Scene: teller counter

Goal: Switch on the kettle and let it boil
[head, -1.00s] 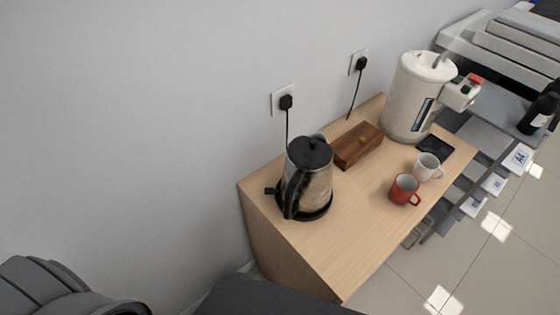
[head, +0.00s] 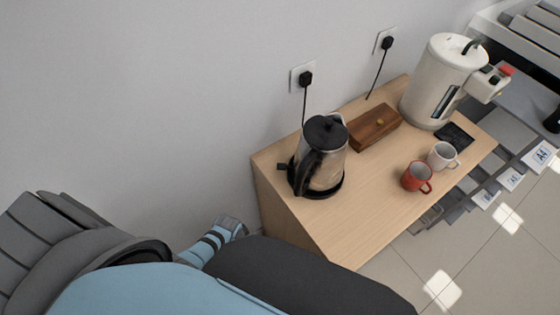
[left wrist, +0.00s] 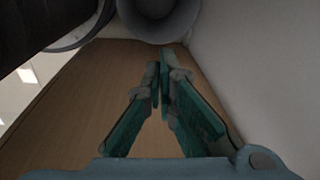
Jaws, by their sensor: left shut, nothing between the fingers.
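The kettle (head: 328,172) stands upright on its black base on the wooden cabinet top, with a black lid and a black handle on the near left side. A small black tab (head: 283,167) sticks out at its left; whether it is the switch I cannot tell. My left arm comes in low at the left in the head view; the hand is mostly hidden there, short of the cabinet's left end. In the left wrist view my left gripper (left wrist: 160,88) is shut and empty, pointing over a wood surface. A grey rounded shape at that view's top is unclear. My right gripper is not in view.
A wooden box (head: 374,127), a red mug (head: 416,176), a white mug (head: 441,155) and a large white dispenser (head: 440,82) stand right of the kettle on the cabinet (head: 345,222). The kettle's cord runs up to a wall socket (head: 303,78). The front edge is clear.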

